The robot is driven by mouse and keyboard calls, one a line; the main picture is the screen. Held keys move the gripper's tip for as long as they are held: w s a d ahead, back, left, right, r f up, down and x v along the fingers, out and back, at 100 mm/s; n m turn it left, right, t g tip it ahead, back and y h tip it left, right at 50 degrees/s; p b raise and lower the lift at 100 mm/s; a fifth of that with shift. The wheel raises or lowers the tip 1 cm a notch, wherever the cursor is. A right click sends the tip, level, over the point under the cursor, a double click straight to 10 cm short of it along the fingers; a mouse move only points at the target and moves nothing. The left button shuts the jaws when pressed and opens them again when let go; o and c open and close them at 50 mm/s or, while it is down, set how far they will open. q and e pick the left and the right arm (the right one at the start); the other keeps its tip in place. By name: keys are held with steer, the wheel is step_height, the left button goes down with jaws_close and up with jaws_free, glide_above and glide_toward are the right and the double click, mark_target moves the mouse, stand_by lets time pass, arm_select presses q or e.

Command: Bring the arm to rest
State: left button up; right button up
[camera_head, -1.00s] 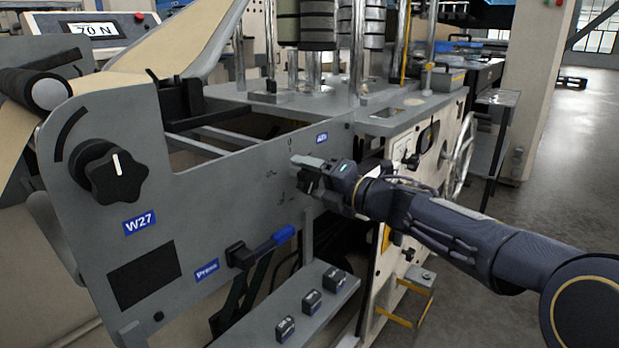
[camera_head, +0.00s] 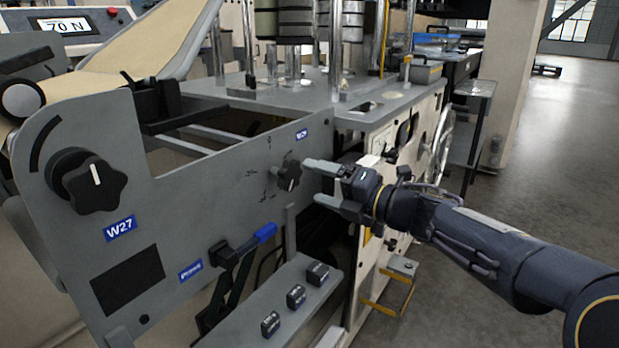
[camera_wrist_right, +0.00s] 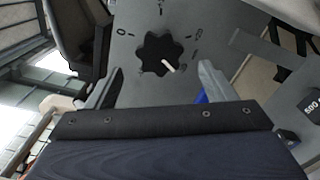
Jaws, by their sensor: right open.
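My right gripper (camera_head: 316,182) is open and empty in the head view. It is apart from a small black star knob (camera_head: 288,176) on the grey machine panel, just to the right of it. In the right wrist view the same knob (camera_wrist_right: 160,55) with a white pointer sits beyond and between the two spread fingers of the gripper (camera_wrist_right: 158,85). Marks are printed around the knob. My left gripper is not in view.
The grey panel also carries a large black knob (camera_head: 95,184) by the W27 label, and a blue-ended lever (camera_head: 242,245). A ledge with several small black blocks (camera_head: 296,297) juts out below. Open floor (camera_head: 560,150) lies to the right.

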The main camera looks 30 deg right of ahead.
stand_by(0.5)
steer(key=s+d+f+m+g+h, duration=0.1)
steer(key=s+f+m+h, duration=0.3)
steer(key=m, duration=0.7)
steer(key=s+d+f+m+g+h, duration=0.1)
steer(key=s+f+m+h, duration=0.15)
steer(key=m+h, duration=0.55)
steer(key=s+a+f+m+g+y, duration=0.9)
steer(key=s+a+f+m, duration=0.1)
steer(key=s+a+f, duration=0.6)
step_height(320, 180, up, 33)
steer(key=p, duration=3.1)
steer(key=shift+w+a+f+p, duration=0.15)
steer(key=shift+w+a+p, duration=0.15)
steer(key=shift+a+p, duration=0.05)
